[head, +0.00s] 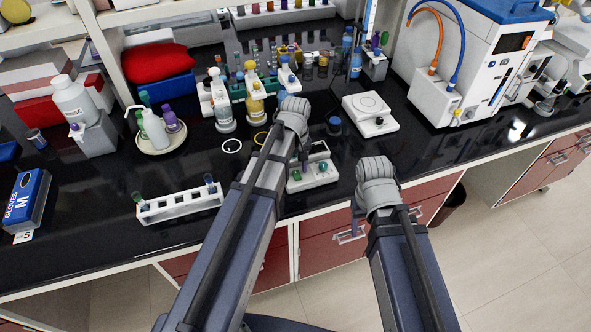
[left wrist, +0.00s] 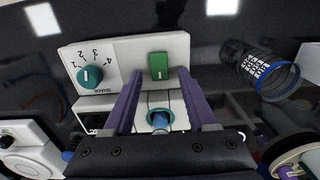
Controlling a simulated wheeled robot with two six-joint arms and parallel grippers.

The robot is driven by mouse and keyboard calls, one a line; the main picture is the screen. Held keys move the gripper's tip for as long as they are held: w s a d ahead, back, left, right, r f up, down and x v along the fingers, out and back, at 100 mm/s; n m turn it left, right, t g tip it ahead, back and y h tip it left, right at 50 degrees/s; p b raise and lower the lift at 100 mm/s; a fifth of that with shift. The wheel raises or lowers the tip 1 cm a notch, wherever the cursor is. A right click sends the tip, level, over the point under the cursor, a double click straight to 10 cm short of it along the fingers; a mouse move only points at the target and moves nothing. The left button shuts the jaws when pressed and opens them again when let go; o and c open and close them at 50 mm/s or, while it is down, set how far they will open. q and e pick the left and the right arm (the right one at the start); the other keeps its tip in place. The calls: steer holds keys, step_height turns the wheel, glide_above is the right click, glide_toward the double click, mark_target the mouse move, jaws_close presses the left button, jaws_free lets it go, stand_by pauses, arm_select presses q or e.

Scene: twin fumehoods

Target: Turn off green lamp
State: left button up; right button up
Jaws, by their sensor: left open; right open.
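A small white shaker device (head: 313,178) stands near the front edge of the black bench. In the left wrist view its panel (left wrist: 125,52) carries a teal dial (left wrist: 90,77) marked SHAKE with numbers, and a green rectangular rocker or lamp (left wrist: 158,66). I cannot tell whether the green part is lit. My left gripper (head: 303,163) is over the device. In the left wrist view its purple fingers (left wrist: 159,80) are open and empty, reaching toward either side of the green part. My right gripper (head: 357,217) is open, in front of the bench edge, away from the device.
A white tube rack (head: 180,207) stands to the left. A white scale-like device (head: 370,113) and a dark blue-capped container (head: 334,126) are behind. Bottles (head: 254,104) crowd the back. A blue glove box (head: 26,200) lies far left.

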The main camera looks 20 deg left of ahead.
arm_select(q)
jaws_close()
stand_by(0.3)
